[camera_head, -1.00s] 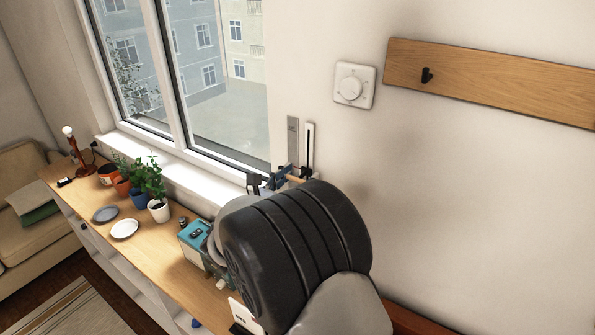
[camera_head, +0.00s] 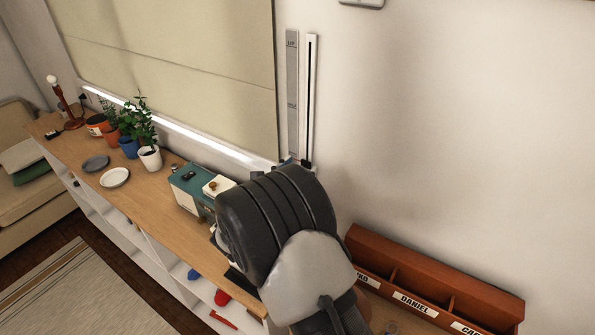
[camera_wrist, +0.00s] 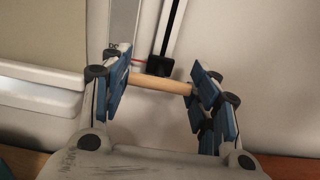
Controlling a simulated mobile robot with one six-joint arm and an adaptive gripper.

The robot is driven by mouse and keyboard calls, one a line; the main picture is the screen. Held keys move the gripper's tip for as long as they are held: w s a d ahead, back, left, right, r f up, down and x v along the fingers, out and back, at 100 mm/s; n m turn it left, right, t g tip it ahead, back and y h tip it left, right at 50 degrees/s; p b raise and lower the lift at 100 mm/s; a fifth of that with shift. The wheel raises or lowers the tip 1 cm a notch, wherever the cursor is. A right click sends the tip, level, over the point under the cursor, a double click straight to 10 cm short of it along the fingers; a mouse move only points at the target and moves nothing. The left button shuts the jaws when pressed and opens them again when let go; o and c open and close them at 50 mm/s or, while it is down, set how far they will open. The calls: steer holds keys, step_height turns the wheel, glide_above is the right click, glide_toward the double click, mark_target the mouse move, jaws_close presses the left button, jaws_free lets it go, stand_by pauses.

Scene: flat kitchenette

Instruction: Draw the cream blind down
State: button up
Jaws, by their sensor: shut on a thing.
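The cream blind (camera_head: 170,70) hangs over the window, its lower edge just above a bright strip at the sill. A white upright track (camera_head: 309,90) with a dark slot stands on the wall right of it. Beside it is a grey marked plate (camera_head: 291,90) with "UP" at its top. In the wrist view, a black slider (camera_wrist: 162,68) sits low on the track with a light wooden handle (camera_wrist: 160,85) by it. My gripper (camera_wrist: 158,86) is shut on this handle, blue pads at its two ends. In the head view my arm largely hides the gripper.
A wooden counter (camera_head: 140,206) below the window holds potted plants (camera_head: 149,158), plates (camera_head: 114,177), a lamp (camera_head: 64,100) and a teal-and-white box (camera_head: 197,188). A brown name-labelled wooden tray (camera_head: 430,280) is at lower right. The wall on the right is clear.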

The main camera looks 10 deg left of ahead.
steer(key=shift+f, duration=0.3)
steer(key=o, duration=1.6)
steer(key=shift+r, duration=0.1)
steer(key=shift+o, duration=0.2)
steer(key=shift+s, duration=0.1)
steer(key=v, duration=1.2)
